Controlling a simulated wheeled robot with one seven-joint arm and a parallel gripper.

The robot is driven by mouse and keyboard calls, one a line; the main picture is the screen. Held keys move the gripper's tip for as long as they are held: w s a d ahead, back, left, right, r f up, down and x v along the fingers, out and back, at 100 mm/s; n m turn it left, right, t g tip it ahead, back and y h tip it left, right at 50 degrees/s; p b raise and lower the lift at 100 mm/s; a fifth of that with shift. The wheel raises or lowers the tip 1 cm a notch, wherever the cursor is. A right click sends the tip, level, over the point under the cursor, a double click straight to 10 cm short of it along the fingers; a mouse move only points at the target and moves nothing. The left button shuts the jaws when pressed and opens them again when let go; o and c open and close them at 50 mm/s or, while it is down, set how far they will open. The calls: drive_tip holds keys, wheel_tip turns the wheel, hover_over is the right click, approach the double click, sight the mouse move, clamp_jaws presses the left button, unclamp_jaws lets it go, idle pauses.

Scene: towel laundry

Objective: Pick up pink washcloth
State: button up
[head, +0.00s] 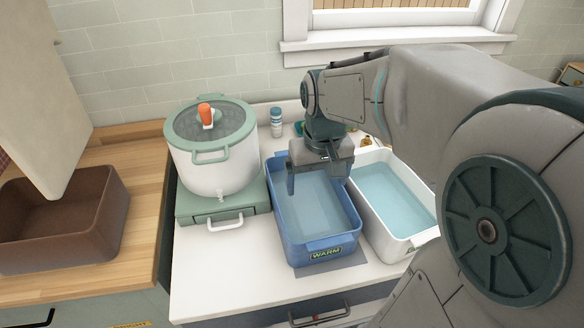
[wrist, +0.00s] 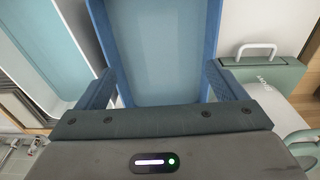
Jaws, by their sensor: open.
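I see no pink washcloth in either view. My gripper (head: 317,184) is open with its fingers pointing down over the far part of the blue basin labelled WARM (head: 326,242). Nothing shows between its fingers. In the wrist view my gripper (wrist: 162,82) has its two fingers spread wide at either side, with the blue basin (wrist: 208,40) and its pale blue water between and beyond them. The far end of the basin is partly hidden behind my arm in the head view.
A white basin of water (head: 428,238) stands right of the blue one. A lidded pot (head: 215,172) sits on a green stand (head: 225,208) to the left. A brown bin (head: 62,236) is on the wooden counter. A small bottle (head: 276,124) stands behind. The front white counter is clear.

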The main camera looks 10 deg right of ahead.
drive_tip(key=w+f+g, duration=0.1)
drive_tip(key=w, duration=0.3)
hover_over(308, 208)
drive_tip(key=f, duration=0.8)
drive_tip(key=shift+s+d+f+p, duration=0.1)
drive_tip(key=shift+s+f+p, duration=0.2)
drive_tip(key=shift+f+p, duration=0.1)
drive_tip(key=shift+w+f+p, duration=0.15)
drive_tip(key=shift+f+p, duration=0.1)
drive_tip(key=shift+f, duration=1.05)
drive_tip(key=shift+w+f+p, duration=0.1)
drive_tip(key=shift+f+p, duration=0.15)
drive_tip(key=shift+f, duration=1.05)
drive_tip(key=c, duration=1.1)
